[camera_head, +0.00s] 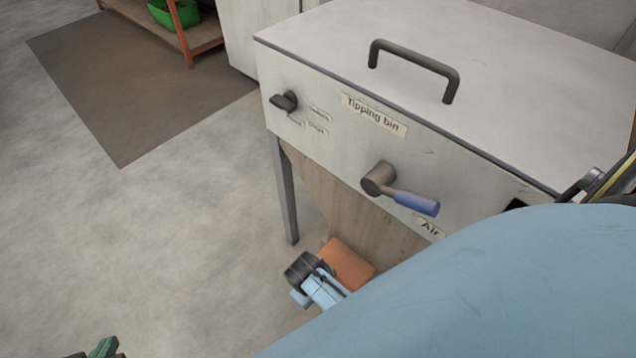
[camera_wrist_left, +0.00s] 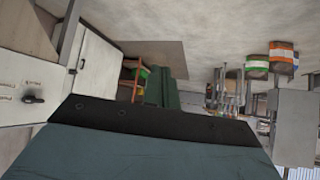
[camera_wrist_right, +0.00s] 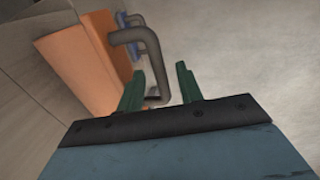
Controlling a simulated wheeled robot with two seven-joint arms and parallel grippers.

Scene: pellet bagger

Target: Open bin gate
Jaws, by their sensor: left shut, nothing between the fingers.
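The tipping bin (camera_head: 330,135) is a pale cabinet with a wooden hopper below. An orange gate (camera_head: 348,262) shows at the hopper's lower part. My right gripper (camera_wrist_right: 158,82) is open there; contact is unclear. My left gripper (camera_head: 103,348) is shut and empty at the bottom-left edge, away from the bin.
The bin front has a blue-gripped air lever (camera_head: 415,203) and a dark knob (camera_head: 284,101). A lid handle (camera_head: 415,66) stands on top. A rack with a green tub (camera_head: 172,13) is at the back left. Floor left of the bin is clear.

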